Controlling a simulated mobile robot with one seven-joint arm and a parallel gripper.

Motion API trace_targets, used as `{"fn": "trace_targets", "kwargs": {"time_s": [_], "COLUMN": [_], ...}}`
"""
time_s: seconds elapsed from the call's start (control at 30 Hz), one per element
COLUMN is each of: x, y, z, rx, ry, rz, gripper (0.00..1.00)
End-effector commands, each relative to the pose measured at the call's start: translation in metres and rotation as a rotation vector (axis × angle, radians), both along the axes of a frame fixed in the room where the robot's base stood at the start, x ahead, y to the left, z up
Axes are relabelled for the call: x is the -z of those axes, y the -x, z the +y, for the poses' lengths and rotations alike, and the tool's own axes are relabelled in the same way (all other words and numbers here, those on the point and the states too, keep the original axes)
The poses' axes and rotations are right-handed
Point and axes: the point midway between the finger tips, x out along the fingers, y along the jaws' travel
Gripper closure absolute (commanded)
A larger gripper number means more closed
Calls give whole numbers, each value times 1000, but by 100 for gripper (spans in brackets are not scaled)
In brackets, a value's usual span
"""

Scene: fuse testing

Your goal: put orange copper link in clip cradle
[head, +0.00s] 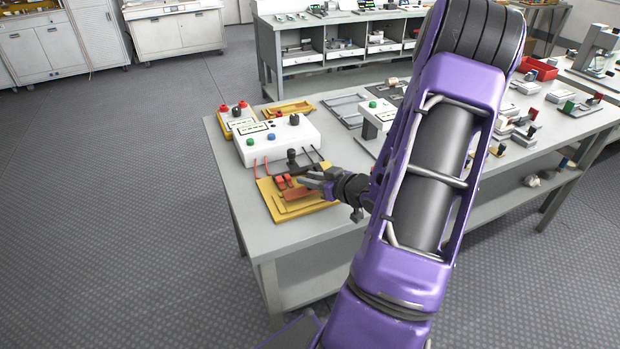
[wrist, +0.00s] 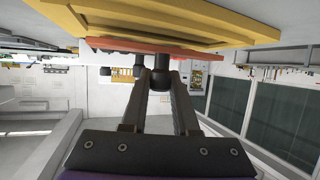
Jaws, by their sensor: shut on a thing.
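The orange copper link (head: 298,195) shows as a flat orange-brown bar low over the yellow board (head: 272,208) at the table's near left corner. In the wrist view, which is upside down, the link (wrist: 150,47) lies close along the yellow board (wrist: 170,27); I cannot tell whether they touch. My gripper (head: 318,179) is shut on a dark post (wrist: 161,77) that appears joined to the link. Red clips (head: 283,181), which look like the clip cradle, are on the board just left of my gripper. My fingers partly hide that area.
A white tester box (head: 277,139) with coloured knobs stands behind the board, with red and black leads. A black-handled lever (head: 291,156) stands close behind the clips. Another white device (head: 375,117) is at right. Grey table (head: 240,190) is bare left of the board.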

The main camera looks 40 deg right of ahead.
Motion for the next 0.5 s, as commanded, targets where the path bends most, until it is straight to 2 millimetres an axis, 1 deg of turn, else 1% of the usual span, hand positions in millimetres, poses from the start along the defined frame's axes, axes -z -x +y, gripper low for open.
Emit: {"fn": "trace_targets", "kwargs": {"time_s": [0.5], "x": [11], "y": [0], "z": [0], "rx": [0], "ry": [0], "rz": [-1], "gripper": [100]}}
